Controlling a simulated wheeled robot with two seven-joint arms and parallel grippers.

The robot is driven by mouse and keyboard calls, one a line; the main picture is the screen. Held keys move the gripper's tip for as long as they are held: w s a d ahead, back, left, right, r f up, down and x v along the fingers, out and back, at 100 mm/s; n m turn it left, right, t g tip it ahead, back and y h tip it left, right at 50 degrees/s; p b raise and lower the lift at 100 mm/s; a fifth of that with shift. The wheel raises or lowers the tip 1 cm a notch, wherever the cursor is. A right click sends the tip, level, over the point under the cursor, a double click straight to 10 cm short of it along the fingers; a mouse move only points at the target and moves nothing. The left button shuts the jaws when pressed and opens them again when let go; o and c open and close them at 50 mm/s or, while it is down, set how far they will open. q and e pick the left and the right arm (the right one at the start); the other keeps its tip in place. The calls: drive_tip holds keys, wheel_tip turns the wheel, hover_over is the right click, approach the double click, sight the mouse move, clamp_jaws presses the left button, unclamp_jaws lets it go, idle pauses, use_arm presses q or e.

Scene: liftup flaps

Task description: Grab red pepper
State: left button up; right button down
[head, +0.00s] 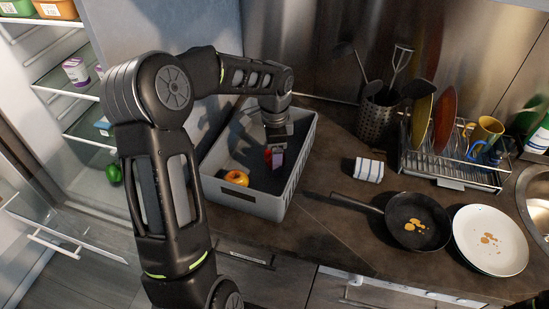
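My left gripper (275,152) points down inside a grey crate (250,206) on the counter. A small red patch, likely the red pepper (267,156), shows right at its fingers. Most of that red thing is hidden by the gripper, and I cannot tell whether the fingers are closed on it. A pale pinkish piece (278,160) also shows at the fingertips; I cannot tell what it is. A yellow-orange pepper (236,178) lies in the crate, left of and nearer than the gripper. My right gripper is not in view.
An open fridge (75,85) on the left holds tubs and a green pepper (114,173).

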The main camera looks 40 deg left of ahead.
use_arm(q)
drive_tip(key=shift+c, duration=0.5)
drive_tip(key=c, duration=1.5)
drive_tip(key=shift+o, duration=0.2)
drive_tip(key=shift+r, duration=0.1)
wheel_tip(320, 180, up, 10)
drive_tip(key=shift+f+b, duration=0.1)
drive_tip(key=shift+b, duration=0.7)
